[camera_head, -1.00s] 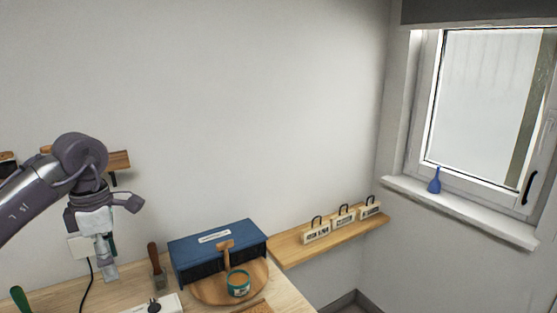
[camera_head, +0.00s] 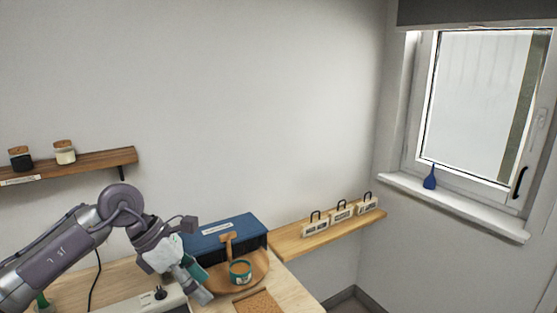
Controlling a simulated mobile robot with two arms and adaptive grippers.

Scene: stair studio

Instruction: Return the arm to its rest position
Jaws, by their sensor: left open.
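My left arm comes in from the lower left in the head view. Its gripper (camera_head: 198,284) is open and points down to the right over the table, in front of the blue box (camera_head: 222,232). I see nothing held between its fingers. A teal and tan tub (camera_head: 240,271) stands on a round wooden board (camera_head: 262,262) just right of the gripper, with a gap between them. My right gripper is not in view.
A wooden table (camera_head: 128,277) carries a white power strip (camera_head: 140,304) and a cork piece (camera_head: 259,305). A wall shelf (camera_head: 100,162) with two jars is above my arm. A low shelf (camera_head: 290,245) holds three labelled blocks. A blue vase (camera_head: 430,178) stands on the windowsill.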

